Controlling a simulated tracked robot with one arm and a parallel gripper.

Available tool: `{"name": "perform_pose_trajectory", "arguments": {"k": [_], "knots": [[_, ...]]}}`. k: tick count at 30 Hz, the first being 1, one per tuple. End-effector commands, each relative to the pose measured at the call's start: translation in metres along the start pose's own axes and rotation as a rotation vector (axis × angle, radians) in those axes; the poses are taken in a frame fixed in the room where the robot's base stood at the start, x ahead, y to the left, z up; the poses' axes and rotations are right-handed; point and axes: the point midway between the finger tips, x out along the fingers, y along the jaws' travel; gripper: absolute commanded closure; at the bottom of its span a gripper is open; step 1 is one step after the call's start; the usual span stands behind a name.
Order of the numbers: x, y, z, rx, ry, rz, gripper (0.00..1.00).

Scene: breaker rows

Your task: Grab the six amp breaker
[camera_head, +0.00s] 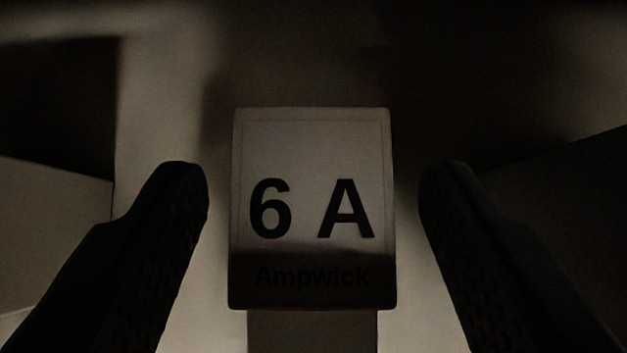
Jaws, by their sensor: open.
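The six amp breaker (312,150) is a pale block marked "6 A" with "Ampwick" in a shaded band below. It stands in the middle of the head camera view, facing me. My gripper (313,185) is open, with one dark finger on each side of the breaker. How far the fingertips reach along the breaker's depth I cannot tell.
The scene is dim. A pale surface (160,90) lies behind and left of the breaker. A grey block-like shape (55,225) shows at the left edge, and a dark sloping shape (570,190) at the right.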

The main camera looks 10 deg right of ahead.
Motion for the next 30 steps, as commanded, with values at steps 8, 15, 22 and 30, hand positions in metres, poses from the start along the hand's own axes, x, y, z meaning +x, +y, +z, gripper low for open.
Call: {"name": "perform_pose_trajectory", "arguments": {"k": [8, 15, 22, 30], "knots": [[0.000, 0.000, -0.001, 0.000, 0.001, 0.000, 0.70], [0.000, 0.000, -0.002, 0.001, 0.002, 0.000, 0.97], [-0.002, 0.001, -0.004, 0.002, 0.003, 0.001, 0.97], [-0.020, 0.001, -0.007, 0.001, 0.001, 0.001, 0.97]]}}
